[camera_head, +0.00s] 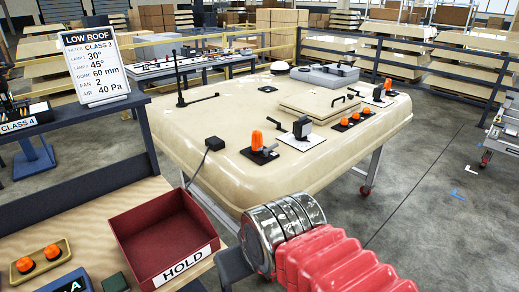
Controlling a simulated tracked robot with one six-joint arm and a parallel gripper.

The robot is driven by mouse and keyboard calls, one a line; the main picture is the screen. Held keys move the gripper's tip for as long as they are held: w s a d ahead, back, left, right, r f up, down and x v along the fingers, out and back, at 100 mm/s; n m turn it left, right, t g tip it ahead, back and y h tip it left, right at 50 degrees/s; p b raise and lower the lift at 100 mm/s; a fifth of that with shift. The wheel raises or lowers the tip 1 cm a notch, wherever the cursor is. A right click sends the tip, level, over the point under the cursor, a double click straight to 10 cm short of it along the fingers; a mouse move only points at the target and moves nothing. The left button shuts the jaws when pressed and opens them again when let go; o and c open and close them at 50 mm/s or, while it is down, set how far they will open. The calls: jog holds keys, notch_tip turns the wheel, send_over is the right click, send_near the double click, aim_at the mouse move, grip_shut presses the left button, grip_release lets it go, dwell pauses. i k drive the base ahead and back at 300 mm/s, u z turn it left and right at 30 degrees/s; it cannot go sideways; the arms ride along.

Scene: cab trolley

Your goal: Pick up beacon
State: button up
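A tall orange beacon (257,140) stands upright on a black base near the front of a cream cab roof panel (185,135). A second orange beacon (388,86) stands near the panel's right edge. Several low orange lamps (355,117) sit on black bases between them. Two more low orange lamps (53,252) sit in a yellow tray (40,260) at lower left. My arm, with silver rings and a red ribbed sleeve, shows at bottom centre, in front of the panel's near edge. My gripper's fingers are not visible.
A red bin marked HOLD (158,238) stands on a wooden bench at lower left. A LOW ROOF sign (94,65) stands behind it.

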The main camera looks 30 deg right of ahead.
aim_at(257, 136)
jog(key=u, duration=0.25)
jog(key=k, duration=0.1)
jog(key=u, duration=3.7)
jog(key=k, duration=0.9)
jog(key=z, duration=0.1)
